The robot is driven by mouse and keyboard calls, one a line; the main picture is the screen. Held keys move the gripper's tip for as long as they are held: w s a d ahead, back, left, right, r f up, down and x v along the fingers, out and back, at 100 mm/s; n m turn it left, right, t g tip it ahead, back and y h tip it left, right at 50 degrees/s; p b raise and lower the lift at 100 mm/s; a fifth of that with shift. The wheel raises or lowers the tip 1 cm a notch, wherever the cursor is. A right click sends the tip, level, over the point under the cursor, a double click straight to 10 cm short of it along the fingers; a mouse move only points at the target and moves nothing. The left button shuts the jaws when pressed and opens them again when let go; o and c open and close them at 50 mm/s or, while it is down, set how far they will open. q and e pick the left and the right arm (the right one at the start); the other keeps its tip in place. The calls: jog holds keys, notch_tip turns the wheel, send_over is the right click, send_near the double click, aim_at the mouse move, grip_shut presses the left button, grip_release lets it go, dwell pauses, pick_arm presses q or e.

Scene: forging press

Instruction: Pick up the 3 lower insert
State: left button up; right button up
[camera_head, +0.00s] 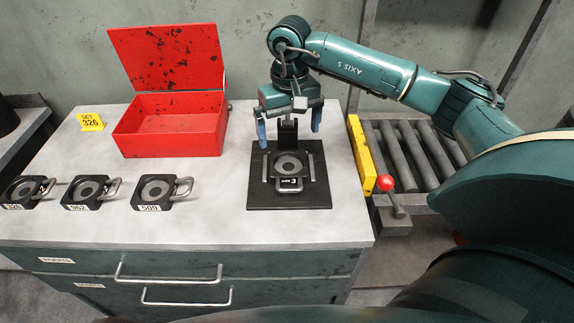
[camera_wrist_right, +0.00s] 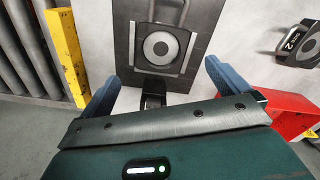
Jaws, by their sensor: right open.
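The 3 lower insert (camera_head: 289,165) is a dark square block with a grey ring and a white label ending in 3. It sits on a black base plate (camera_head: 259,200) between two thin side rails. It also shows in the right wrist view (camera_wrist_right: 161,46), with a handle at its far side. My right gripper (camera_head: 288,124) is open and empty, above and behind the insert, near the plate's back edge. Its blue fingertips (camera_wrist_right: 162,80) are spread wide in the wrist view and do not touch the insert. My left gripper is not in view.
An open red box (camera_head: 172,137) stands at back left beside a yellow sign (camera_head: 90,121). Several similar handled inserts, including one marked 509 (camera_head: 154,191), line the table's left. A yellow block (camera_head: 361,155), a red-knobbed lever (camera_head: 386,184) and rollers (camera_head: 405,145) lie right of the table.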

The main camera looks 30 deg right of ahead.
aim_at(288, 168)
notch_tip(288, 168, down, 10)
jog(key=shift+a+r+p, duration=0.1)
jog(key=shift+r+p, duration=0.05)
jog(key=shift+p, duration=0.9)
jog(key=c, duration=1.8)
jog(key=shift+w+r, duration=0.15)
jog(key=shift+r, duration=0.1)
